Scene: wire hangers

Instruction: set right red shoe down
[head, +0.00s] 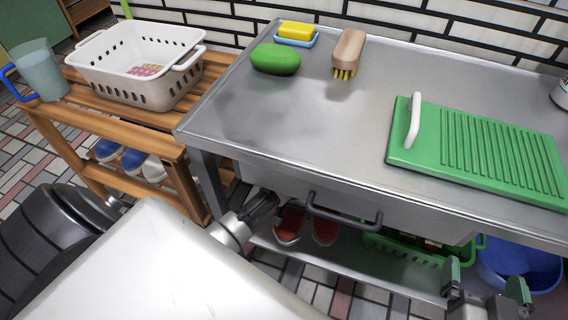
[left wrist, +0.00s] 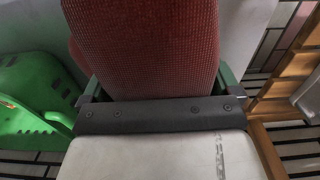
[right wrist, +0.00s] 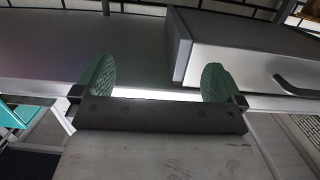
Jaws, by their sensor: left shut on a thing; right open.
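In the head view two red shoes with pale toes sit under the metal table, a left one (head: 288,226) and a right one (head: 325,232). My left gripper (head: 268,204) reaches under the table edge next to the left one; its fingers are mostly hidden. In the left wrist view it is shut on a red shoe (left wrist: 145,45), whose woven red surface fills the space between the fingers. I cannot tell clearly whether the held shoe touches the lower shelf (head: 345,262). My right gripper (head: 486,284) is open and empty in front of the table; its green fingertips also show in the right wrist view (right wrist: 157,83).
A drawer handle (head: 343,213) juts out just above the shoes. A green basket (head: 400,250) and a blue tub (head: 515,265) stand to the right below the table. A wooden rack (head: 85,130) with blue and white shoes (head: 133,161) stands at the left.

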